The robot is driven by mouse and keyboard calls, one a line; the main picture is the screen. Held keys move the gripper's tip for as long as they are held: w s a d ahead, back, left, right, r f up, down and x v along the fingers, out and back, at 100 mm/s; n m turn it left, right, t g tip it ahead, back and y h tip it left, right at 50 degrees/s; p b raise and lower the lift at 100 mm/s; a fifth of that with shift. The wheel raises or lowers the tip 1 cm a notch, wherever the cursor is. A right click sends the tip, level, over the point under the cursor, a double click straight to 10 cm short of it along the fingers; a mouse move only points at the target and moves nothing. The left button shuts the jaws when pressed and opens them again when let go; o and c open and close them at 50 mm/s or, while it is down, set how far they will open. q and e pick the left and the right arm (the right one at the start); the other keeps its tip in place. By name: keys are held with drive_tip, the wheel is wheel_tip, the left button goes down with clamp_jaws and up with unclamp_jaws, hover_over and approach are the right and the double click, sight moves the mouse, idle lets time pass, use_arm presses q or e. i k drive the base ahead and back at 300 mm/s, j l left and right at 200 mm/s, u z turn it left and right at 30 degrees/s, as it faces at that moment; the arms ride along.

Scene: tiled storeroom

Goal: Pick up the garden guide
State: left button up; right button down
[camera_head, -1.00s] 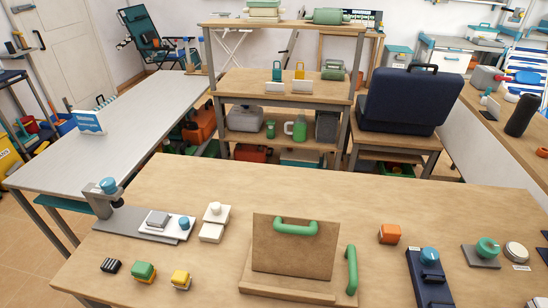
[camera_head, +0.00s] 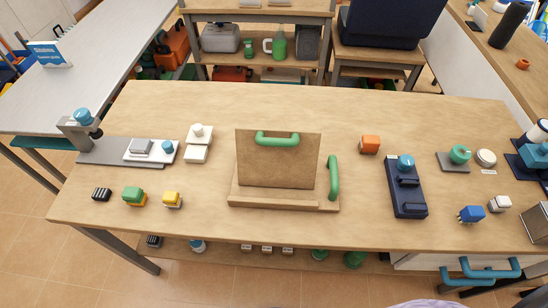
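A blue and white booklet or card (camera_head: 50,54) stands upright on the grey-white table (camera_head: 95,85) at the upper left. It may be the garden guide, but its print is too small to read. No other thing in view looks clearly like a guide. Neither of my grippers is in view.
A wooden workbench (camera_head: 215,228) fills the middle, with a wooden stand with green handles (camera_head: 276,160), a navy fixture (camera_head: 405,190), a grey plate device (camera_head: 105,155) and several small coloured blocks. A shelf unit (camera_head: 262,15) and a dark blue case (camera_head: 390,22) stand behind.

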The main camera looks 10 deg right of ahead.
sight(50, 54)
drive_tip(key=u, duration=0.6)
drive_tip(key=i+j+u, duration=0.15)
drive_tip(key=j+u, duration=0.15)
drive_tip(key=j, duration=0.2)
drive_tip(key=i+j+u, duration=0.3)
drive_tip(key=j, duration=0.15)
drive_tip(key=i+j+u, duration=0.1)
drive_tip(key=j+u, duration=0.2)
drive_tip(key=j, duration=0.15)
drive_tip(key=i+j+u, duration=0.3)
drive_tip(key=i+j, duration=0.2)
drive_tip(key=i, duration=0.25)
drive_tip(key=i+j+u, duration=0.15)
drive_tip(key=i, duration=0.3)
drive_tip(key=i+j, duration=0.25)
drive_tip(key=i, duration=0.2)
drive_tip(key=i+z, duration=0.2)
drive_tip(key=i, duration=0.45)
drive_tip(key=i+z, duration=0.15)
drive_tip(key=i, duration=0.55)
drive_tip(key=i+j+z, duration=0.2)
drive_tip(key=i, duration=0.45)
drive_tip(key=i+l+z, duration=0.15)
drive_tip(key=i+z, duration=0.8)
drive_tip(key=i+j+z, duration=0.2)
drive_tip(key=i+z, duration=0.65)
drive_tip(key=i, duration=0.35)
drive_tip(key=i+j+z, duration=0.1)
drive_tip(key=i+z, duration=0.2)
drive_tip(key=i, duration=0.45)
